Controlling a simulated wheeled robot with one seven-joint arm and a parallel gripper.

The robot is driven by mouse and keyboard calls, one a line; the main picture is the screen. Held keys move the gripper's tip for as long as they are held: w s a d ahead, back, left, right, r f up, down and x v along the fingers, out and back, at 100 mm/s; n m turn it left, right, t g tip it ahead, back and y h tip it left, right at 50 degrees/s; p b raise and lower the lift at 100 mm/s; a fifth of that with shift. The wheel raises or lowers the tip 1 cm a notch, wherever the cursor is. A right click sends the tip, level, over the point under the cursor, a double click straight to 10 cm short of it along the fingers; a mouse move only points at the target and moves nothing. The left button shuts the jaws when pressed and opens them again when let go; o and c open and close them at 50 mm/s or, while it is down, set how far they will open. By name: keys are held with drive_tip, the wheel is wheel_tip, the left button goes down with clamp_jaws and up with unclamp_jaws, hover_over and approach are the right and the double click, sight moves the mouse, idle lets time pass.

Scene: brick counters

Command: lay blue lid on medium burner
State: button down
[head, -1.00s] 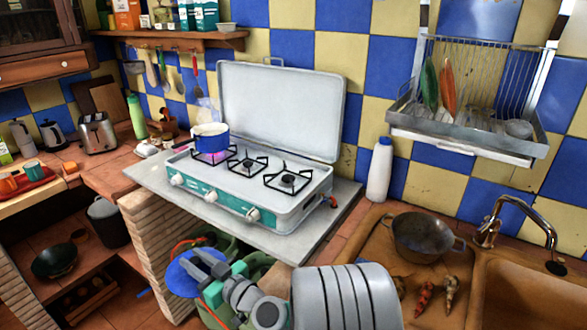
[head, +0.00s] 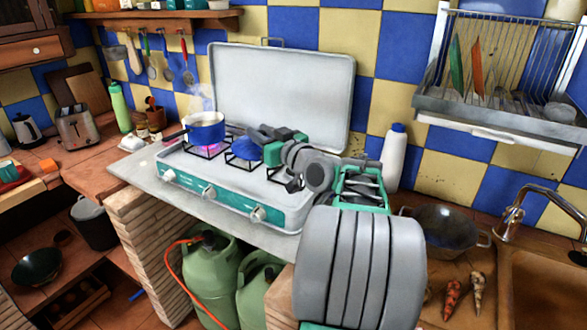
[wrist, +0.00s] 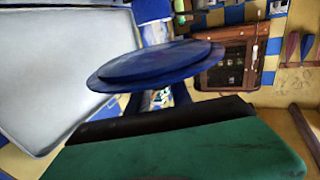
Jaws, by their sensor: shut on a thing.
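My gripper (head: 258,139) is shut on the blue lid (head: 244,151) and reaches over the stove from the right. In the head view the lid appears over the middle burner (head: 237,162), hiding most of it; I cannot tell whether they touch. In the wrist view the lid (wrist: 155,66) is a blue disc seen nearly edge-on, beyond the green body of my gripper. A blue and white pot (head: 205,129) stands on the left burner, which has a purple flame. The right burner (head: 287,182) is partly behind my gripper.
The stove's grey raised cover (head: 285,95) stands behind the burners. A white bottle (head: 394,157) stands right of the stove, and a metal pan (head: 442,228) is by the sink. Green gas bottles (head: 212,270) sit below the counter.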

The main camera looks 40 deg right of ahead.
drive_tip(key=w+d+f+p, duration=0.1)
drive_tip(key=d+f, duration=0.2)
drive_tip(key=d, duration=0.1)
drive_tip(key=w+d+f+p, duration=0.1)
drive_tip(key=d+f, duration=0.2)
drive_tip(key=d, duration=0.2)
drive_tip(key=w+d+f+p, duration=0.1)
drive_tip(key=w+d+f, duration=0.1)
drive_tip(key=d, duration=0.3)
drive_tip(key=shift+d+f, duration=0.25)
drive_tip(key=shift+f, duration=0.3)
wheel_tip(320, 180, down, 3)
drive_tip(key=shift+r+p, duration=0.15)
drive_tip(key=shift+p, duration=0.4)
drive_tip(key=shift+f+b, duration=0.45)
drive_tip(key=shift+b, duration=0.15)
drive_tip(key=shift+f, duration=0.1)
drive_tip(key=c, duration=1.1)
unclamp_jaws()
drive_tip(key=shift+c, duration=0.2)
